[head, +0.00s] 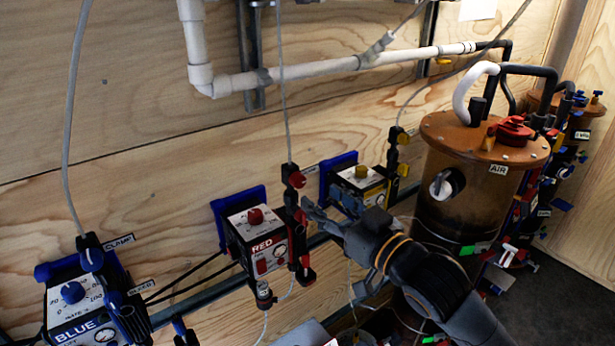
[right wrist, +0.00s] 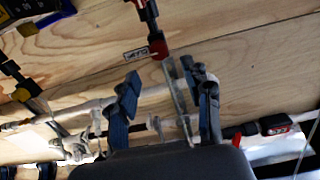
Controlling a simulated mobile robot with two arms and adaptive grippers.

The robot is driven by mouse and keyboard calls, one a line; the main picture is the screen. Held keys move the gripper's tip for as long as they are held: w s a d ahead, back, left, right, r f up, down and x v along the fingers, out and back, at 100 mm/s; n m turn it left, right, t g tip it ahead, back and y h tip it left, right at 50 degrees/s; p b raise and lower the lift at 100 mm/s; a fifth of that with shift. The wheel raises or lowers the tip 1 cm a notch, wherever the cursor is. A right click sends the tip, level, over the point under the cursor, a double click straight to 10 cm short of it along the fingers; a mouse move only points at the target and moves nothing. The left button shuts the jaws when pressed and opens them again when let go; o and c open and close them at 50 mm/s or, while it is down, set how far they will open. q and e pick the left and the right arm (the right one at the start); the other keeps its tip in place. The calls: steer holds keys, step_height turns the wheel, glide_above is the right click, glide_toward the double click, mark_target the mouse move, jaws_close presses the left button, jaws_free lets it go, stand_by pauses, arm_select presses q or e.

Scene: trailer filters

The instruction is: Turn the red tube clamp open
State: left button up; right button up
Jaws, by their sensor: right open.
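The red tube clamp (head: 297,180) is a red knob on a black upright holder beside the red pump box (head: 257,235), with a thin tube coming down into it from above. A small label is beside it. In the right wrist view the red clamp (right wrist: 158,48) shows at top centre, beyond the fingertips, beside a small label. My right gripper (head: 318,215) is open and empty, just right of and below the clamp in the head view. Its two fingers also show in the right wrist view (right wrist: 165,95), spread apart. Contact cannot be told. My left gripper is not in view.
A blue pump box (head: 80,310) stands at lower left, a yellow one (head: 362,185) right of the red one. A brown filter canister (head: 455,200) stands at right. White pipe (head: 300,72) runs along the wooden wall; thin tubes hang in front.

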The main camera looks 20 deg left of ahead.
mark_target(301, 182)
steer(key=p+x, duration=0.1)
steer(key=x, duration=0.5)
steer(key=shift+w+a, duration=0.25)
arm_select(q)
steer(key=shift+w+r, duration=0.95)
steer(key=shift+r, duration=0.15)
arm_select(e)
jaws_close()
